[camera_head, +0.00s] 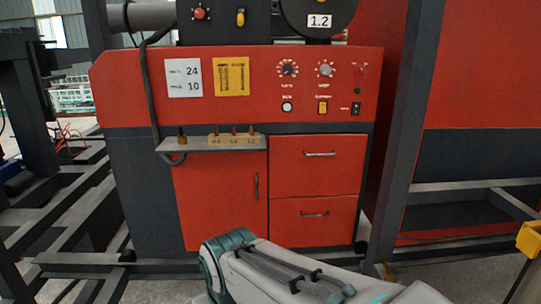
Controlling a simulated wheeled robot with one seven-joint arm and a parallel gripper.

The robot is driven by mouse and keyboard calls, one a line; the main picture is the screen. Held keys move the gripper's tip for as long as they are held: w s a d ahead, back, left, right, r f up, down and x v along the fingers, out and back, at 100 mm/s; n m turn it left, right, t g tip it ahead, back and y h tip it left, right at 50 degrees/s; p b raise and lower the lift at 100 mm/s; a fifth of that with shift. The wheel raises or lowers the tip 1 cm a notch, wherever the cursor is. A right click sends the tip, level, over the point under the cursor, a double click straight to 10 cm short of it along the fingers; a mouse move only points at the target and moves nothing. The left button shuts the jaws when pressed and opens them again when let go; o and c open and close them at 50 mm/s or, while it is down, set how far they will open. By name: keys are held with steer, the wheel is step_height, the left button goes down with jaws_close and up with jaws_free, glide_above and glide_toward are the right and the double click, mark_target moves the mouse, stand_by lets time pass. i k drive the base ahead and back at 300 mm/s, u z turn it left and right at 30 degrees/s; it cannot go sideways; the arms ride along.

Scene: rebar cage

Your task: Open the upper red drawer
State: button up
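The upper red drawer (318,173) is on the right half of the red cabinet front, in the head view. It is closed flush, with a dark horizontal bar handle (320,154) near its top. The lower red drawer (314,227) sits directly below and is closed too, with its own handle (314,214). My arm shows at the bottom middle, in front of the cabinet and below the drawers. My gripper is not visible in this view.
A red door (222,205) with a vertical handle is left of the drawers. A small grey shelf (210,143) juts out above it. A control panel (320,85) is above the drawers. A dark post (408,130) stands to the right, and dark beams lie on the floor left.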

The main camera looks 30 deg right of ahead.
mark_target(317, 164)
steer(key=z, duration=0.55)
steer(key=i, duration=0.5)
steer(key=z, duration=0.9)
steer(key=i, duration=0.7)
steer(key=z, duration=0.05)
